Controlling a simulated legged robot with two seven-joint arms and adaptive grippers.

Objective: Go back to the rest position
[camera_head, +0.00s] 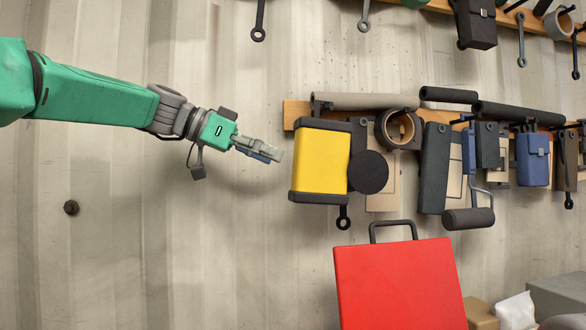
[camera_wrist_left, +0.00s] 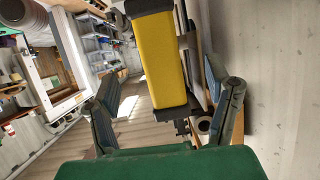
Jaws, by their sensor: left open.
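My left gripper (camera_head: 262,150) reaches in from the left on its green arm. It stops a little to the left of a yellow box with dark ends (camera_head: 320,161), which hangs on the wall rack. In the left wrist view my left gripper (camera_wrist_left: 168,108) has its two fingers spread wide. The yellow box (camera_wrist_left: 163,63) shows beyond and between them, and nothing is held. My right gripper is in neither view.
A wooden rail (camera_head: 292,112) on the corrugated wall carries several hanging tools, rolls and pouches. A red case (camera_head: 400,288) with a dark handle stands below. Grey and cardboard boxes (camera_head: 480,313) are at lower right.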

